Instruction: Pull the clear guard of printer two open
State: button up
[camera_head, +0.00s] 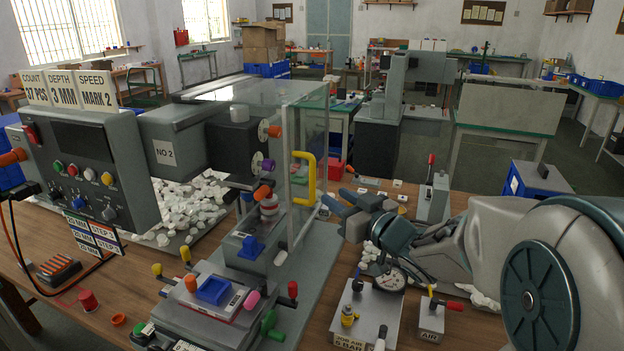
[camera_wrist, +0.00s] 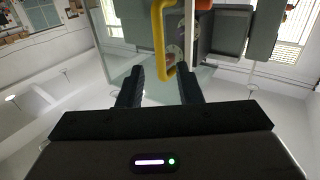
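Printer two, marked by a NO 2 plate (camera_head: 164,152), stands on the wooden bench. Its clear guard (camera_head: 318,140) is a see-through box around the printing head, with a yellow handle (camera_head: 311,180) upright on its front right part. In the wrist view the yellow handle (camera_wrist: 158,42) lies ahead of my fingertips, roughly in line with the gap between them. My gripper (camera_head: 333,205) is right of the handle in the head view, apart from it. In the wrist view my gripper (camera_wrist: 162,78) is open, with nothing between its fingers.
A pressure gauge (camera_head: 390,278) on a grey air box stands below my arm. A grey box with a red-tipped lever (camera_head: 434,195) is behind my gripper. Coloured knobs and a blue holder (camera_head: 213,290) sit at the printer's front.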

aim_at(314, 183)
jog(key=p+x, duration=0.2)
jog(key=x, duration=0.8)
grip_shut()
